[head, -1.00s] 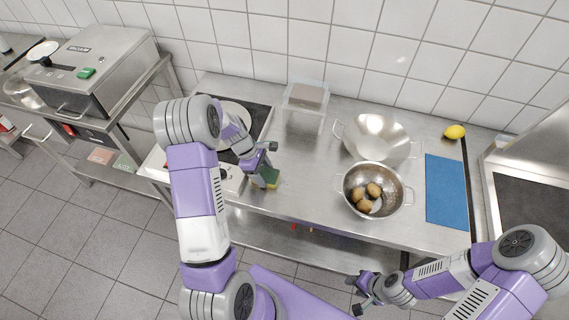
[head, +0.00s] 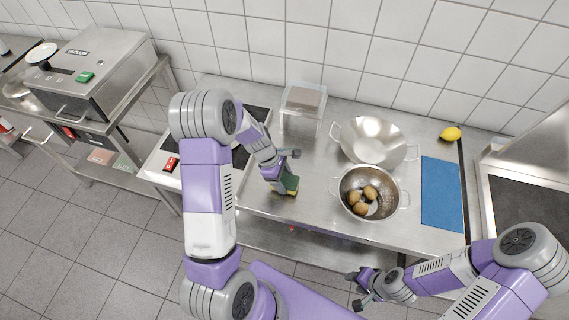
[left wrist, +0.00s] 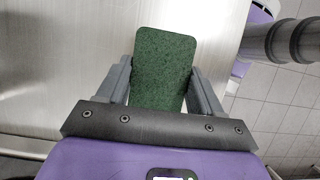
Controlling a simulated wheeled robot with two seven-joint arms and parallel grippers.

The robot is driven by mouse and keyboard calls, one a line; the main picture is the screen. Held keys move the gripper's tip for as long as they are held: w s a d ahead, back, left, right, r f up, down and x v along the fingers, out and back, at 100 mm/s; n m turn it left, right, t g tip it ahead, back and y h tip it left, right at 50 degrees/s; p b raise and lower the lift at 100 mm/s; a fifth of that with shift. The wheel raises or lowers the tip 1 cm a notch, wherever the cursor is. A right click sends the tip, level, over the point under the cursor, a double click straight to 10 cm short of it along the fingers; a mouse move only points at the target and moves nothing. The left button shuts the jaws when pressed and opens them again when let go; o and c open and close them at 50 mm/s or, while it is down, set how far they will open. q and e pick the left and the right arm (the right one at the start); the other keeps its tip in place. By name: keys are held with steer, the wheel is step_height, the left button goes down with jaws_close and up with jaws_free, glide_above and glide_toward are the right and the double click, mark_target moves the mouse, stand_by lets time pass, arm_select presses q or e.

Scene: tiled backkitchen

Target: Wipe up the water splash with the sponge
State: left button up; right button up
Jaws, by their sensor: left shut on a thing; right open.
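The sponge (head: 291,186) has a dark green scouring side and is in my left gripper (head: 280,172), low over the steel counter (head: 322,185) near its front edge. In the left wrist view the sponge (left wrist: 163,70) sits between the two fingers of the left gripper (left wrist: 160,85), green side towards the camera. I cannot tell whether it touches the counter. I cannot make out the water splash in either view. My right gripper (head: 358,290) is open and empty, in front of the counter at the lower right.
A colander with potatoes (head: 350,205) stands right of the sponge, with a steel bowl (head: 352,150) behind it. A clear container (head: 303,101) stands at the back. A blue board (head: 441,195) and a lemon (head: 450,134) are further right. A hob (head: 165,163) is at left.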

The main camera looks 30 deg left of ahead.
arm_select(q)
step_height(320, 180, up, 2)
steer(key=shift+s+r+p, duration=0.1)
steer(key=shift+r+p, duration=0.15)
steer(key=shift+p, duration=0.4)
step_height(320, 180, up, 4)
steer(key=p, duration=0.4)
steer(key=shift+r, duration=0.15)
